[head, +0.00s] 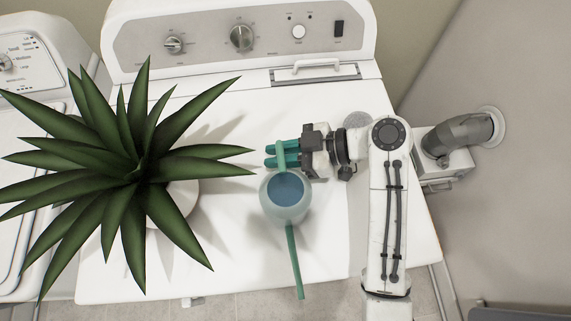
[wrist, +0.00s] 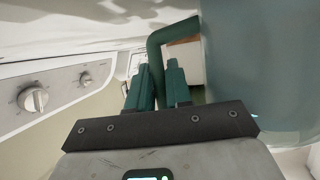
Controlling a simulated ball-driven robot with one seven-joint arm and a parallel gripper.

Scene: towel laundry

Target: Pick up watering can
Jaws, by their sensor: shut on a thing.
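The watering can (head: 283,212) is round and pale green-grey with a bluish opening on top. Its thin green spout (head: 295,262) points toward the front of the white machine. My gripper (head: 272,155) comes in from the right and is shut on the can's handle, its green fingers on either side of it. In the wrist view the dark green handle (wrist: 155,48) rises by the fingers (wrist: 158,85), and the can's body (wrist: 268,70) fills the right side. I cannot tell whether the can rests on the machine or is lifted.
A large spiky potted plant (head: 140,170) stands left of the can, one leaf reaching close to it. The white machine top (head: 225,265) is clear around the can's front. A control panel (head: 240,38) with knobs stands at the back. A grey vent pipe (head: 460,138) is at the right wall.

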